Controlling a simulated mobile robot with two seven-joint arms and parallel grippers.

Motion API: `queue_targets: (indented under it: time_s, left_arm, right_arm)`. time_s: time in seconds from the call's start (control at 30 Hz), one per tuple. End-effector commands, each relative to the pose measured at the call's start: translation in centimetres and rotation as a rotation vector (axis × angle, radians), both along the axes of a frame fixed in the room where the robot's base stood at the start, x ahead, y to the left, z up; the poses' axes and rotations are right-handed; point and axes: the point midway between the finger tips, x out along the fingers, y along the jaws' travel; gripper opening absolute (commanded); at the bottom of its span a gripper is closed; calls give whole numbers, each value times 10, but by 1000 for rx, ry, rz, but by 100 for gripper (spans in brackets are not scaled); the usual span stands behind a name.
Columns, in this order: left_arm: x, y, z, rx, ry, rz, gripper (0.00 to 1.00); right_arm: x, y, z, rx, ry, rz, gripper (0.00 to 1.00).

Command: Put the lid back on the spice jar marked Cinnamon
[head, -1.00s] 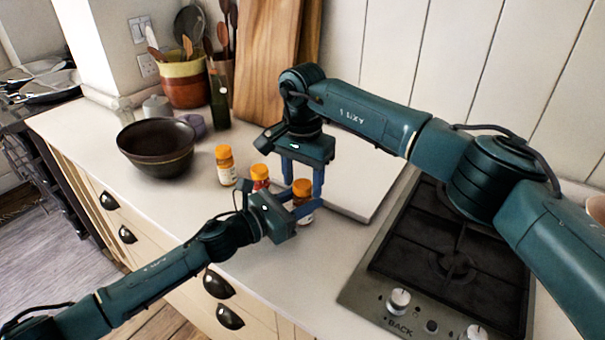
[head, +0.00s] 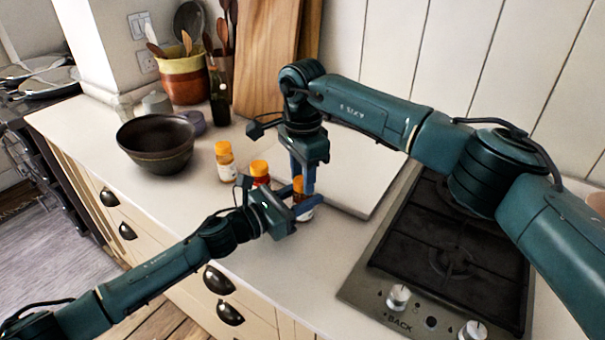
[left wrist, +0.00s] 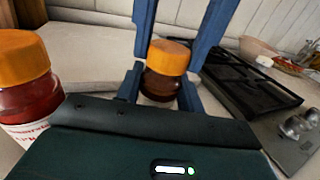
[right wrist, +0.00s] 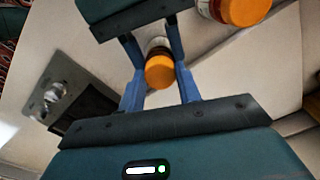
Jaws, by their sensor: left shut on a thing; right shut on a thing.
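The small jar with dark red contents (left wrist: 160,84) stands upright on the counter; its label cannot be read. In the head view its body (head: 305,214) is partly hidden by my grippers. My left gripper (head: 300,206) is shut on the jar's body from the front. The orange lid (right wrist: 159,71) sits on top of the jar and looks level in the left wrist view (left wrist: 168,56). My right gripper (head: 301,188) reaches down from above and is shut on the lid, one finger on each side. Whether the lid is fully seated cannot be told.
Two other orange-lidded jars, one pale (head: 224,160) and one red (head: 260,172), stand close by on the left. A dark bowl (head: 156,145) is further left. A white board (head: 350,180) lies behind, and a gas hob (head: 440,265) is to the right.

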Motion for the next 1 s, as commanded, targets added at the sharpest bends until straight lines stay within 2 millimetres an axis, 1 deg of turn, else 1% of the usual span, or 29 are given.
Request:
queue_targets:
  time_s: [0.1,0.8,0.9,1.0]
  left_arm:
    - [0,0,0,0,0,1,0]
    - [0,0,0,1,1,1,0]
    - [0,0,0,1,1,1,0]
    - [0,0,0,1,1,1,0]
  right_arm:
    - [0,0,0,-1,-1,-253,6]
    - [0,0,-1,-1,-1,-1777,6]
    - [0,0,-1,-1,-1,-1938,6]
    - [0,0,-1,-1,-1,-1950,6]
